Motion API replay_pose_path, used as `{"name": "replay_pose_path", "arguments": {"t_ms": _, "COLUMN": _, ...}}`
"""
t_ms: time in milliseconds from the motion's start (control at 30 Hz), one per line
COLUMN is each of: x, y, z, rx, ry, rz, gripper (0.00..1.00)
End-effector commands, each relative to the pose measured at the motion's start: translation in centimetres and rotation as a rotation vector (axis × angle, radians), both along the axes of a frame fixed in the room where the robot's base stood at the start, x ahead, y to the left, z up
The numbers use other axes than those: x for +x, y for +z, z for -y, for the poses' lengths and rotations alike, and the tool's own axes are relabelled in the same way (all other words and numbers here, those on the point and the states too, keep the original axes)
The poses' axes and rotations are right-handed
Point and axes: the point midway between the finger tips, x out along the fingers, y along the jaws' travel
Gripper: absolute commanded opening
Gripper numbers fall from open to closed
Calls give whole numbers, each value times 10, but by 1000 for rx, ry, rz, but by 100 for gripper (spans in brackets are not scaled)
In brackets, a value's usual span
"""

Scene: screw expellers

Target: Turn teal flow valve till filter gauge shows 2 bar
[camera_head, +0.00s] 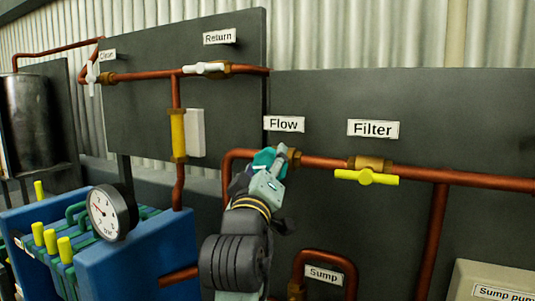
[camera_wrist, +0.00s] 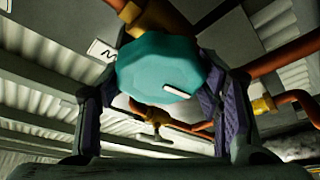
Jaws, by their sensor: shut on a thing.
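The teal flow valve (camera_head: 264,157) sits on the copper pipe under the "Flow" label (camera_head: 284,124), partly hidden by my gripper (camera_head: 266,172). In the wrist view its handle (camera_wrist: 158,62) is a teal, many-sided knob with a white mark on its lower right. My fingers stand on its left and right sides, shut on it. A round white gauge (camera_head: 105,212) with a black rim is on the blue unit at the lower left. Its needle points to the upper left; I cannot read the value or tell whether it is the filter gauge.
A yellow-handled valve (camera_head: 366,177) is under the "Filter" label (camera_head: 373,128), right of my gripper. A white-handled valve (camera_head: 204,69) is under "Return". A "Sump" pipe loop (camera_head: 325,258) is low right of my arm. The blue unit (camera_head: 135,258) carries several yellow knobs.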

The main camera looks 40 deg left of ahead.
Motion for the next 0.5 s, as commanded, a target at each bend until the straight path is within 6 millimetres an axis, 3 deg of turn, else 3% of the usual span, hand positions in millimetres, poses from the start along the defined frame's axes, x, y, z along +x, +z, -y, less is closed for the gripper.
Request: {"name": "replay_pose_path", "arguments": {"t_ms": 500, "x": 0, "y": 0, "z": 0, "rx": -152, "ry": 0, "rz": 38, "gripper": 32}}
